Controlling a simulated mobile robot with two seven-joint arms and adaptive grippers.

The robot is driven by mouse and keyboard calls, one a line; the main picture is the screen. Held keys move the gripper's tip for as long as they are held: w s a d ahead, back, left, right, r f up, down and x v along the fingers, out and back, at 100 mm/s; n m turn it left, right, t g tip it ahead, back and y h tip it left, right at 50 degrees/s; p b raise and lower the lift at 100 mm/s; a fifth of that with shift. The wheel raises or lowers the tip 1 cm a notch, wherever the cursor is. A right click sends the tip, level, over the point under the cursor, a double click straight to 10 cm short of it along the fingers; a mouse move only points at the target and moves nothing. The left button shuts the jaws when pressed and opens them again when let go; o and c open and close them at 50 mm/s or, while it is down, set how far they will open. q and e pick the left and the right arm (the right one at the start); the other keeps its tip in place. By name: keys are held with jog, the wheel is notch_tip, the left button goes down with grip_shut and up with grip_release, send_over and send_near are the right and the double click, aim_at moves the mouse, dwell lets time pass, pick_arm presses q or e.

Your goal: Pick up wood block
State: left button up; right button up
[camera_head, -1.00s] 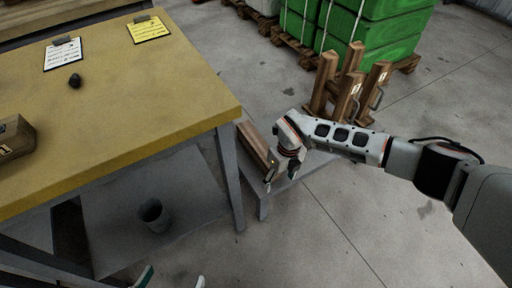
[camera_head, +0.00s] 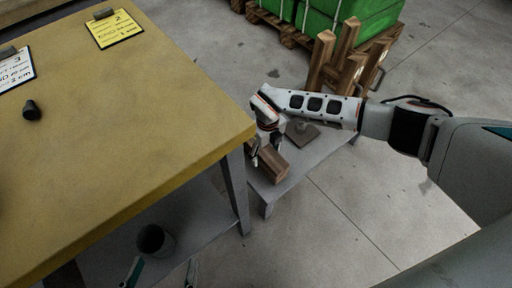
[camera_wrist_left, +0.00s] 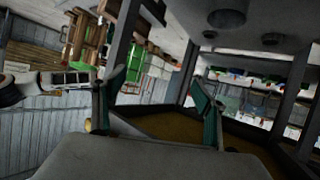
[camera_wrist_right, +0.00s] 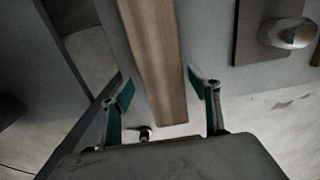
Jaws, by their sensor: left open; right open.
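The wood block (camera_head: 273,164) is a long brown bar lying on a low grey bench beside the yellow table; the right arm hides part of it. In the right wrist view the block (camera_wrist_right: 157,55) runs between the fingers of my right gripper (camera_wrist_right: 161,90), which are open with space on each side. In the head view my right gripper (camera_head: 257,157) is at the block, partly hidden; contact cannot be told. My left gripper (camera_head: 161,274) is open and empty at the lower edge, below the table; it also shows in the left wrist view (camera_wrist_left: 158,87).
A dark plate with a rounded metal knob (camera_head: 302,130) lies on the low bench (camera_head: 315,160) behind the block. The yellow table (camera_head: 130,130) and its leg (camera_head: 236,190) stand close on the left. A grey cup (camera_head: 154,240) is on the table's lower shelf.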

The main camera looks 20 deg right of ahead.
jog(key=f, duration=0.1)
jog(key=f+b, duration=0.1)
jog(key=f, duration=0.1)
jog(key=f+b, duration=0.1)
jog(key=f, duration=0.1)
jog(key=shift+s+d+f, duration=0.15)
jog(key=shift+s+d, duration=0.1)
jog(key=shift+d, duration=0.05)
jog(key=shift+w+f, duration=0.1)
jog(key=shift+f, duration=0.05)
jog(key=shift+w+r, duration=0.2)
pick_arm(q)
jog(key=d+n, duration=0.1)
jog(key=s+d+n, duration=0.1)
jog(key=d+f+n, duration=0.1)
jog(key=shift+s+d+h, duration=0.2)
jog(key=shift+d+h, duration=0.15)
jog(key=shift+h, duration=0.05)
pick_arm(e)
grip_shut()
